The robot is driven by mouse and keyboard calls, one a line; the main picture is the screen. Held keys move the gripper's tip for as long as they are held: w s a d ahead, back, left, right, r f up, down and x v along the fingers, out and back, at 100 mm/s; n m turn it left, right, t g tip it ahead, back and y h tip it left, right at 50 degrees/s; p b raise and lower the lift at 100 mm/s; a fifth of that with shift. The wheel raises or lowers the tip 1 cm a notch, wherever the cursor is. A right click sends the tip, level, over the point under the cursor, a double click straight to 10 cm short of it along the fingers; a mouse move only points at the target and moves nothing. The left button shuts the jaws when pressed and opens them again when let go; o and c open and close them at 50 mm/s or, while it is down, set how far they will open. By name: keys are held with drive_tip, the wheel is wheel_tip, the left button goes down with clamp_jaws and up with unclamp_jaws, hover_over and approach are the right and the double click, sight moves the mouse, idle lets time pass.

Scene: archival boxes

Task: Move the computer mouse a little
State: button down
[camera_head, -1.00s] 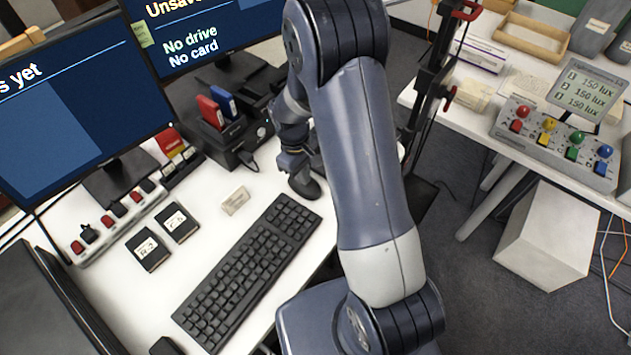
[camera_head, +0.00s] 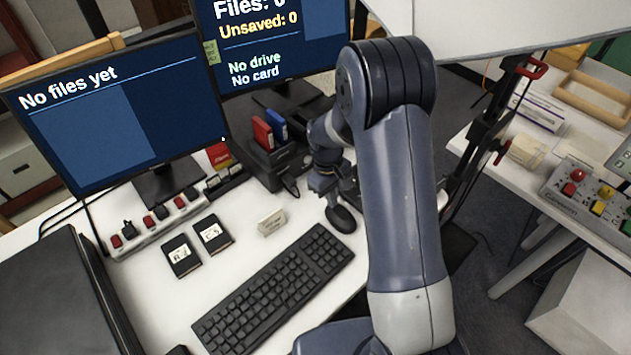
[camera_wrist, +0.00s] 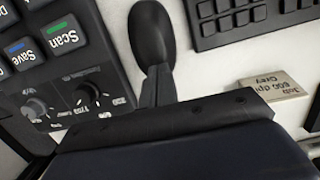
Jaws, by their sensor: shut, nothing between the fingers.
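The computer mouse (camera_head: 342,219) is a dark rounded shape on the white desk, just past the far right end of the keyboard. It also shows at the top of the wrist view (camera_wrist: 150,32). My gripper (camera_head: 331,200) points down at the mouse's far end. In the wrist view its narrow dark fingers (camera_wrist: 156,85) are shut with nothing between them and meet or overlap the mouse's near end. I cannot tell if they touch it. My arm hides some of the desk to the right.
The black keyboard (camera_head: 275,290) lies close by the mouse. A dock with red and blue cartridges (camera_head: 268,150) is behind. A panel with Scan and Save buttons (camera_wrist: 45,50) is near my gripper.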

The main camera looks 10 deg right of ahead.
sight(343, 215)
drive_tip(key=w+a, duration=0.1)
drive_tip(key=w, duration=0.1)
drive_tip(key=w+a, duration=0.4)
drive_tip(key=shift+w, duration=0.4)
drive_tip(key=shift+d, duration=0.1)
drive_tip(key=s+d, duration=0.2)
drive_tip(key=s, duration=0.1)
drive_tip(key=s+d, duration=0.2)
drive_tip(key=s, duration=0.1)
drive_tip(key=s+d, duration=0.2)
drive_tip(key=s, duration=0.1)
drive_tip(key=shift+s+d+r, duration=0.1)
drive_tip(key=shift+s+d, duration=0.1)
drive_tip(key=shift+d, duration=0.2)
drive_tip(key=shift+s+d+r, duration=0.1)
drive_tip(key=shift+s+d, duration=0.1)
drive_tip(key=shift+d, duration=0.1)
drive_tip(key=shift+w+a+f, duration=0.1)
drive_tip(key=shift+a+f, duration=0.05)
drive_tip(key=shift+f, duration=0.35)
